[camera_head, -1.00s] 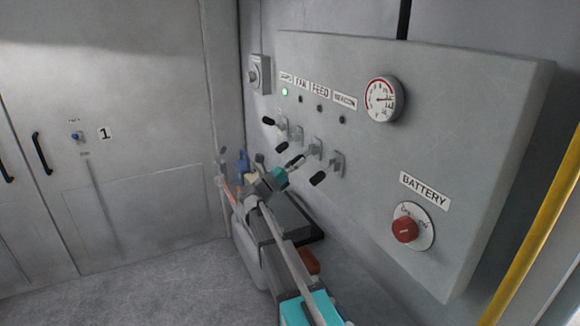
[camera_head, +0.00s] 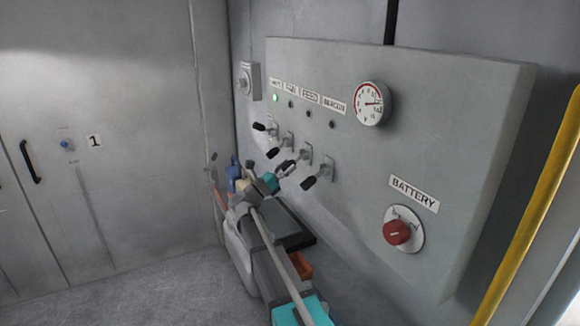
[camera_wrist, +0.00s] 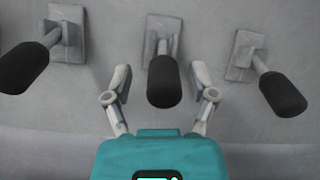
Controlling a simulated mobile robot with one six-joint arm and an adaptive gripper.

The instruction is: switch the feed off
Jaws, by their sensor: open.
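The feed lever, third in a row of switches under the FEED label (camera_head: 310,93), has a black handle that shows between my fingers in the wrist view (camera_wrist: 164,82). Its handle juts out from the panel and hangs low in that view. My gripper (camera_wrist: 160,76) is open, one finger on each side of this handle, with gaps showing on both sides. In the head view my gripper (camera_head: 281,173) is at the feed lever and partly covers it. The small lamp under the FEED label (camera_head: 308,114) is dark.
The fan lever (camera_wrist: 25,66) is left of my fingers and the beacon lever (camera_wrist: 281,92) right, both close. The leftmost lamp (camera_head: 275,98) glows green. A gauge (camera_head: 370,103) and red battery knob (camera_head: 397,233) are on the panel (camera_head: 460,130). A yellow pole (camera_head: 532,210) stands right.

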